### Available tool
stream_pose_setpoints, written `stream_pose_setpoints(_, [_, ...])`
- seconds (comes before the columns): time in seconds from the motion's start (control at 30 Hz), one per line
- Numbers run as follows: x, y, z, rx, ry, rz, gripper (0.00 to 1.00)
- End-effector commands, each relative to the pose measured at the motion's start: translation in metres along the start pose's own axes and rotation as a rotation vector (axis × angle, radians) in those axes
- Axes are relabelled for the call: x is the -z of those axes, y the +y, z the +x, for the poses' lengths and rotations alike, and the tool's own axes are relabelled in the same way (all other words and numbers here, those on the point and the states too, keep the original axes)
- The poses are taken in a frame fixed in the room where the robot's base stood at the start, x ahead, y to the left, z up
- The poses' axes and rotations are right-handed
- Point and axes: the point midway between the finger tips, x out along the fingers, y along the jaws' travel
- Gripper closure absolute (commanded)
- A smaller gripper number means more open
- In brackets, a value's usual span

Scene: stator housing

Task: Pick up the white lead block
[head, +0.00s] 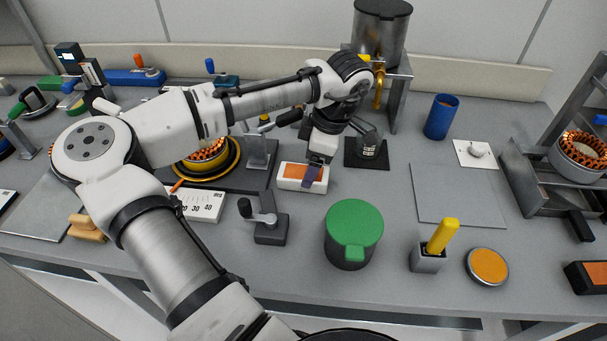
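A white block with an orange top (290,180) lies on the grey table near the middle of the head view; it is the likeliest match for the white lead block. My gripper (313,173) points down at it from behind. A dark purple-blue finger part overlaps the right half of the block's top and front. The gripper's other finger is hidden or too small to make out. I cannot tell whether the fingers touch the block, or whether they are open or shut. The block appears to rest on the table.
A crank fixture (268,228) stands in front left of the block and a white scale gauge (203,207) to its left. A green-lidded pot (352,236) stands in front right. A black square base (367,155) is close behind right. A grey mat (457,195) farther right is clear.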

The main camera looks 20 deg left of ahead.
Motion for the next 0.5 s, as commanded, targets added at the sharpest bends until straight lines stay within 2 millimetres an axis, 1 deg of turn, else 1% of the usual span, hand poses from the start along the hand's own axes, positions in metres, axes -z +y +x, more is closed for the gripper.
stream_pose_setpoints(0.1, [0.005, 0.001, 0.014, 0.003, 0.002, 0.000, 0.23])
stream_pose_setpoints(0.23, [0.004, 0.001, 0.032, 0.001, 0.000, 0.001, 0.23])
stream_pose_setpoints(0.33, [0.003, 0.001, 0.037, 0.000, 0.000, 0.000, 0.23])
stream_pose_setpoints(0.5, [0.003, 0.002, 0.037, 0.000, 0.000, 0.000, 0.23])
